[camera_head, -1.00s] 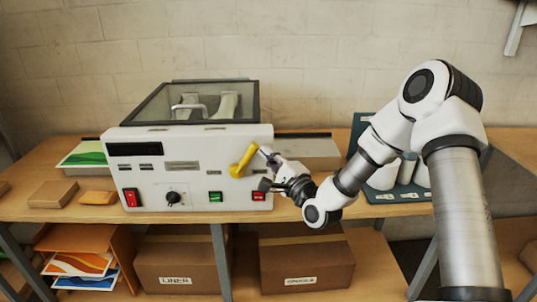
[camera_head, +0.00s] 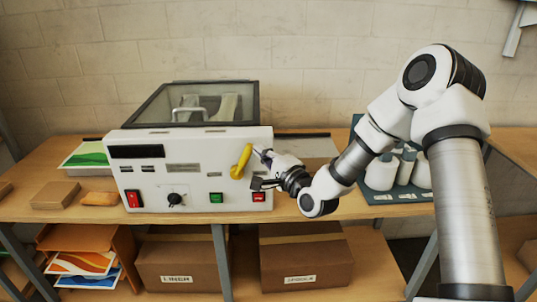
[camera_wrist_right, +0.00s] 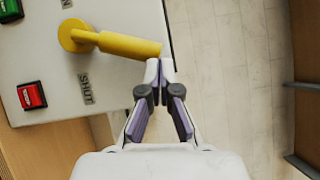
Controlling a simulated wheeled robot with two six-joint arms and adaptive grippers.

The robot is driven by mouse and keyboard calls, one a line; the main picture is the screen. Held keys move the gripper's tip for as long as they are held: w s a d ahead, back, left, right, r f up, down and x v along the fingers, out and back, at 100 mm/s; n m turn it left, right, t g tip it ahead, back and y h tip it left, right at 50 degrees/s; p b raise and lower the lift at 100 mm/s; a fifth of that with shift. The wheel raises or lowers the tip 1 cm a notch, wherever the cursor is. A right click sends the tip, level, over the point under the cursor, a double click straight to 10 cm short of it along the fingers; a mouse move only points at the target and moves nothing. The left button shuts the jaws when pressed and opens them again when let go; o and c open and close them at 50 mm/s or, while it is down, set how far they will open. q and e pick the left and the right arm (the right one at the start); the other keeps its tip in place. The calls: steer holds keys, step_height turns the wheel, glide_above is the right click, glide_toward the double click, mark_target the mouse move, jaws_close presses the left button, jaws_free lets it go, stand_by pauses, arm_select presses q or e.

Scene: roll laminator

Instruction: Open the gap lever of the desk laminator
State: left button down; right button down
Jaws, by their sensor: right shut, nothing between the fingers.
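The desk laminator (camera_head: 185,172) is a white box with a clear-lidded top on the wooden bench. Its yellow gap lever (camera_head: 241,161) is on the right part of the front panel, tilted up to the right in the head view. In the right wrist view the lever (camera_wrist_right: 118,43) runs from its round hub to a free end close to the fingertips. The word SHUT (camera_wrist_right: 86,89) is printed on the panel beside it. My right gripper (camera_head: 262,155) is shut and empty, its tips (camera_wrist_right: 160,68) at the lever's free end; whether they touch is unclear. My left gripper is not in view.
A red switch (camera_head: 133,198), a dial (camera_head: 174,199), a green button (camera_head: 215,197) and a red button (camera_head: 259,197) line the panel's lower edge. Boxes (camera_head: 178,265) sit on the shelf below.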

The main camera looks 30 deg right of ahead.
steer(key=w+a+r+n+g+p, duration=0.1)
steer(key=a+n, duration=0.1)
steer(key=w+a+r+n+g+p, duration=0.1)
steer(key=a+n+g+p, duration=0.1)
steer(key=w+a+n+g+p, duration=0.1)
steer(key=w+a+n, duration=0.1)
steer(key=shift+a+r+h+p, duration=0.3)
steer(key=shift+r+h+p, duration=0.1)
steer(key=shift+w+a+f+n+g+h+p, duration=0.2)
steer(key=shift+w+a+n+g+h+p, duration=0.3)
steer(key=shift+a, duration=0.3)
steer(key=shift+w+a+f+n+g, duration=0.25)
steer(key=shift+a+n+g, duration=0.15)
